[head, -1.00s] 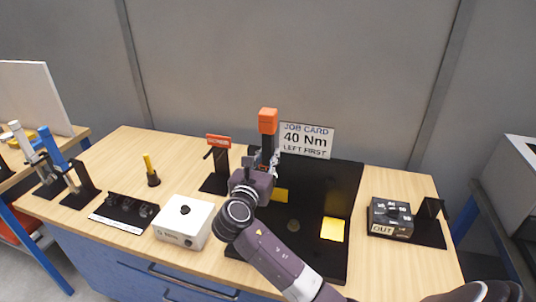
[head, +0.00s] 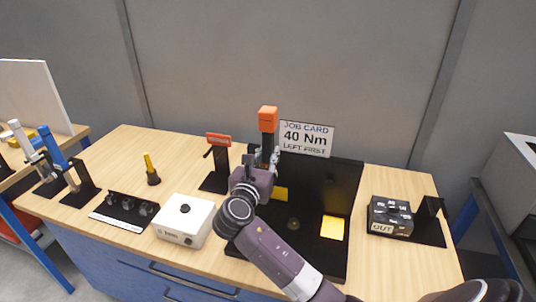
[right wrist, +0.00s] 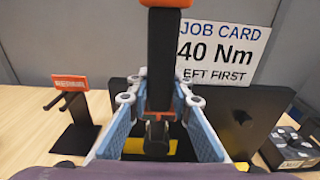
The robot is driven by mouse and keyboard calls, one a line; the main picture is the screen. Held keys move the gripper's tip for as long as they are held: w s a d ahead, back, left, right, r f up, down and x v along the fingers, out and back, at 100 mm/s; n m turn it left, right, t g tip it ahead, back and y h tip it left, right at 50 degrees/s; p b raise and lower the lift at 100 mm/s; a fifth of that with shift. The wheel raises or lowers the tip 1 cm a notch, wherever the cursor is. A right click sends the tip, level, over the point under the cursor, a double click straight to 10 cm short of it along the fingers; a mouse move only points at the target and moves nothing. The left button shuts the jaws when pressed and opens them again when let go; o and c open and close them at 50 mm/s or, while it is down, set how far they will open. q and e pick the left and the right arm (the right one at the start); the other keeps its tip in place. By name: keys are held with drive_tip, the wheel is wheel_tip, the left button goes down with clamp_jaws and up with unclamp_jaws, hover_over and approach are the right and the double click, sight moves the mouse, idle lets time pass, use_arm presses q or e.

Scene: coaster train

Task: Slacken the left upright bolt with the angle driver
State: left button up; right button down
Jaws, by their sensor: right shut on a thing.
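The angle driver (head: 268,120), black with an orange top end, stands roughly upright in my right gripper (head: 266,165). In the right wrist view the blue-grey finger pads (right wrist: 160,130) are closed in on both sides of its black shaft (right wrist: 160,75). The driver's lower end (right wrist: 157,138) hangs between the pads, in front of the black fixture. The black fixture (head: 345,190) has an upright panel and a flat base. A dark round spot, perhaps a bolt (right wrist: 241,115), shows on the panel's right part. The left upright bolt is hidden behind my gripper and the driver. My left gripper is not seen.
The job card (head: 306,139) reads 40 Nm, left first. A black stand with a red sign (head: 218,140) is left of the fixture. A white box (head: 185,221) sits at front left, a black OUT box (head: 391,216) at right. Blue and white tools stand far left.

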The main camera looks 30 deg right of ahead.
sight(267, 156)
drive_tip(key=shift+w+d+r, duration=0.3)
drive_tip(key=shift+w+d, duration=0.2)
drive_tip(key=shift+d, duration=0.05)
idle(0.9)
drive_tip(key=shift+s+r+p, duration=0.15)
drive_tip(key=shift+r+p, duration=0.15)
drive_tip(key=shift+p, duration=0.9)
idle(2.4)
drive_tip(key=shift+s+a+f+p, duration=0.3)
drive_tip(key=shift+a+p, duration=0.1)
drive_tip(key=shift+p, duration=0.15)
drive_tip(key=shift+p+v, duration=0.3)
drive_tip(key=shift+v, duration=0.45)
drive_tip(key=shift+p+v, duration=0.5)
drive_tip(key=shift+v, duration=0.3)
drive_tip(key=shift+a, duration=0.15)
drive_tip(key=shift+f, duration=0.15)
